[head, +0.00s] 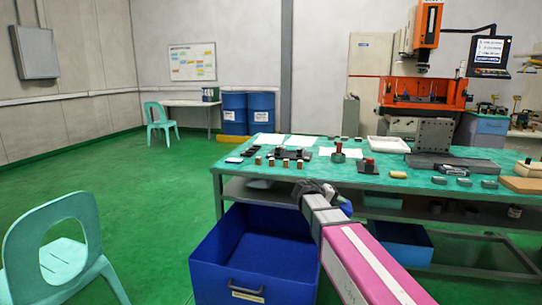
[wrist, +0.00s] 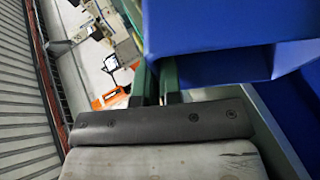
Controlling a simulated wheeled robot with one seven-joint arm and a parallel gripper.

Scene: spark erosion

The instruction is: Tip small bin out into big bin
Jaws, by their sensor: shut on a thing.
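The big bin (head: 212,262) is a deep blue open box on the green floor in front of the workbench, with a handle and a label on its near side. Its visible inside looks empty. My gripper (head: 318,190) is beside its right far side, at about bench-edge height, mostly hidden by my arm. In the wrist view, the green fingers of my gripper (wrist: 156,82) are shut on the small bin (wrist: 205,25), a blue box that fills the upper right. It looks tilted; its contents are hidden. In the head view only a blue bit shows behind my arm.
The green-topped workbench (head: 230,168) carries several small blocks, papers and a white tray (head: 388,145). Another blue bin (head: 402,243) stands under it at the right. A green chair (head: 60,250) is at the near left. Open floor lies to the left.

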